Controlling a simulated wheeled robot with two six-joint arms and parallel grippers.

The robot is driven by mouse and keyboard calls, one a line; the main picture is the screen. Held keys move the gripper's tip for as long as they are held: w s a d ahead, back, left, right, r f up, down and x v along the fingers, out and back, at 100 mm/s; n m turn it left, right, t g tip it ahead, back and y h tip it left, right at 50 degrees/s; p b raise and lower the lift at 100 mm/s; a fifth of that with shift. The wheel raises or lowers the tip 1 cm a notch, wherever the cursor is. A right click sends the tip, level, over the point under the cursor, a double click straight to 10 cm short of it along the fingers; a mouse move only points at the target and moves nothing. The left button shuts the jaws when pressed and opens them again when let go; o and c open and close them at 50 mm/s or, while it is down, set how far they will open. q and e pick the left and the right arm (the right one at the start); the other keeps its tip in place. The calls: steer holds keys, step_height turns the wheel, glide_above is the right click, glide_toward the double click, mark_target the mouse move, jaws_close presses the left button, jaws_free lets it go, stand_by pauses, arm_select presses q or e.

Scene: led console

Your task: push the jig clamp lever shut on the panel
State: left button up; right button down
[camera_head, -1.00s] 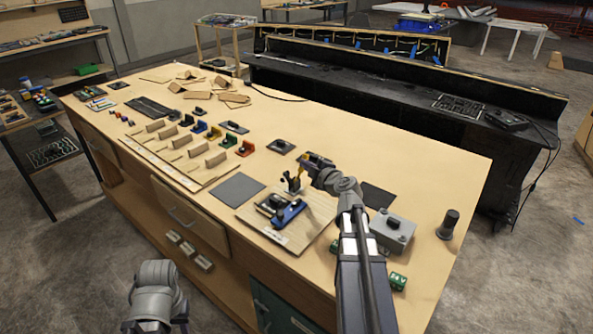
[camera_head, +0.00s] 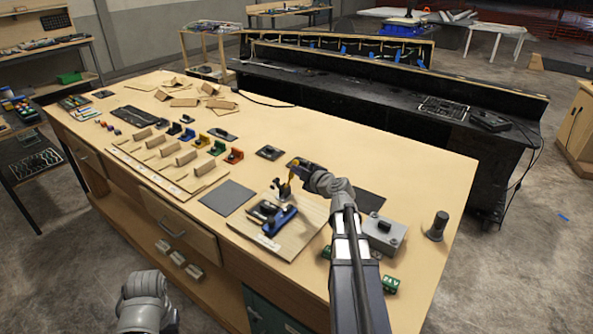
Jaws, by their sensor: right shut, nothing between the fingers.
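The jig stands on a light wooden board (camera_head: 300,236) near the front of the bench. A blue block (camera_head: 280,220) with dark parts beside it sits on the board. Behind it is a small upright clamp with a yellow lever (camera_head: 285,188), small and partly covered by my gripper. My right gripper (camera_head: 294,173) is shut and empty, at the lever's upper end; I cannot tell whether it touches. How far the lever is closed is too small to tell. Of my left arm only a grey link shows at the bottom; its gripper is out of view.
A dark flat mat (camera_head: 228,197) lies left of the board. Several coloured holders and wooden dividers fill the left. The bench's back right is clear.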

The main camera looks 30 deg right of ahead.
steer(key=shift+w+d, duration=0.1)
steer(key=d+m, duration=0.1)
steer(key=w+d+f+m+g+y+p, duration=0.1)
steer(key=d+m+y, duration=0.1)
steer(key=shift+w+d+f+m+g, duration=0.15)
steer(key=shift+w+f+m+g, duration=0.05)
steer(key=shift+f+m+g, duration=0.2)
steer(key=shift+w+d+f+m+g+y, duration=0.1)
steer(key=shift+d+f+m+g+y, duration=0.25)
steer(key=shift+f+m+y, duration=0.25)
steer(key=shift+d+f+b, duration=0.15)
steer(key=shift+d+b, duration=0.05)
steer(key=shift+b, duration=0.15)
stand_by(0.3)
